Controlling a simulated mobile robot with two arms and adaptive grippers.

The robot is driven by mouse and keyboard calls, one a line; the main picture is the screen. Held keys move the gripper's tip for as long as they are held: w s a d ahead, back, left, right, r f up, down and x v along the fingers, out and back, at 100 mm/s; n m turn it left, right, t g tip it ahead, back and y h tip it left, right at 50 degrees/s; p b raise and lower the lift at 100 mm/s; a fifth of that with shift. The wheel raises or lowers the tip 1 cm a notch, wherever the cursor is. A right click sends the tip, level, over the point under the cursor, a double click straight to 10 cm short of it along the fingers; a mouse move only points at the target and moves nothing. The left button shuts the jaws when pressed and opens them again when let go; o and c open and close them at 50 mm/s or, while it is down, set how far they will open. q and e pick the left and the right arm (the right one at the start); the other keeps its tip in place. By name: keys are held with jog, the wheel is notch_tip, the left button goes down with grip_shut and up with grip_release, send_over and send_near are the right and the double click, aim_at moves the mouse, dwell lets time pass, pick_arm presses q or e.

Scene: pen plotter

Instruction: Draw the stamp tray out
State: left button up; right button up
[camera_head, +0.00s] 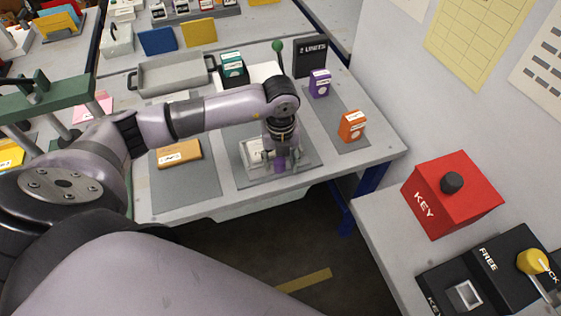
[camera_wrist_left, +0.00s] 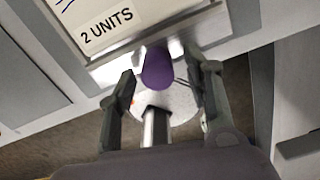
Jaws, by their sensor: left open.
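The stamp tray (camera_head: 250,155) appears as a pale tray on the grey mat at the table's front edge, partly hidden by my arm. In the left wrist view its metal front edge (camera_wrist_left: 110,70) shows beside a white card (camera_wrist_left: 100,18) reading "2 UNITS". My left gripper (camera_head: 282,161) points down over the knob. In the wrist view its open fingers (camera_wrist_left: 166,80) lie on either side of the knob. Contact cannot be told. My right gripper is out of view.
A purple box (camera_head: 320,83) and an orange box (camera_head: 352,126) stand right of my arm. An orange-yellow block (camera_head: 179,153) lies on the left mat. A green-topped lever (camera_head: 278,47) rises behind. A red KEY box (camera_head: 452,194) stands on the right counter.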

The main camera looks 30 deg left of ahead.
pick_arm(q)
notch_tip(320, 180, up, 11)
dwell(0.3)
dwell(0.4)
